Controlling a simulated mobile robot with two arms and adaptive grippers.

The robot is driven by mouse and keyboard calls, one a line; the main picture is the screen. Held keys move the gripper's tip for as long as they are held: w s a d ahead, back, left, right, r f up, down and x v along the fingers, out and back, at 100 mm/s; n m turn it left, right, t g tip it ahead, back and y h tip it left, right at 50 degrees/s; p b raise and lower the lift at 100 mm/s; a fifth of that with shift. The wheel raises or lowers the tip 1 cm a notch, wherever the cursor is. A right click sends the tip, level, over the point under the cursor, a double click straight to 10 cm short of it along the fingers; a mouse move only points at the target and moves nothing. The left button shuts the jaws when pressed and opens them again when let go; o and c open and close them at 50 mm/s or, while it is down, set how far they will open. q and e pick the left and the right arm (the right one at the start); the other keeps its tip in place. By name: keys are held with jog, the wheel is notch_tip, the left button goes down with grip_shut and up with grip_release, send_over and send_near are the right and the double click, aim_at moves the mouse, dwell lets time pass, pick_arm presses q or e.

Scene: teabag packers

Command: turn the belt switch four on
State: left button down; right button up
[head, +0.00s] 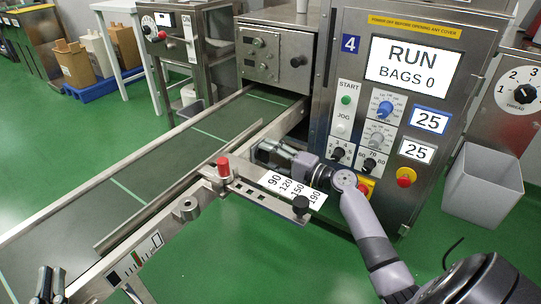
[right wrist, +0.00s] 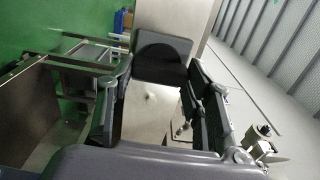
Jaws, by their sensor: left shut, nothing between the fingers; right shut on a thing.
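The machine (head: 375,100) with the blue label 4 (head: 350,44) stands at the right in the head view. Its display reads RUN, BAGS 0. I cannot tell which control is belt switch four. My right gripper (head: 262,151) is beside the conveyor's side rail, in front of the machine's lower left corner. My left gripper (head: 50,272) is shut and empty at the bottom left, by the conveyor rail.
The conveyor belt (head: 120,180) runs from the machine to the lower left. A bracket with a red knob (head: 223,167), a black knob (head: 300,205) and a size scale (head: 292,189) juts out below my right gripper. A red stop button (head: 406,177) and a grey bin (head: 484,185) are at the right.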

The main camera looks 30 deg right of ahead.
jog(key=o, duration=1.1)
jog(key=shift+o, duration=0.2)
jog(key=shift+s+d, duration=0.1)
jog(key=v, duration=1.2)
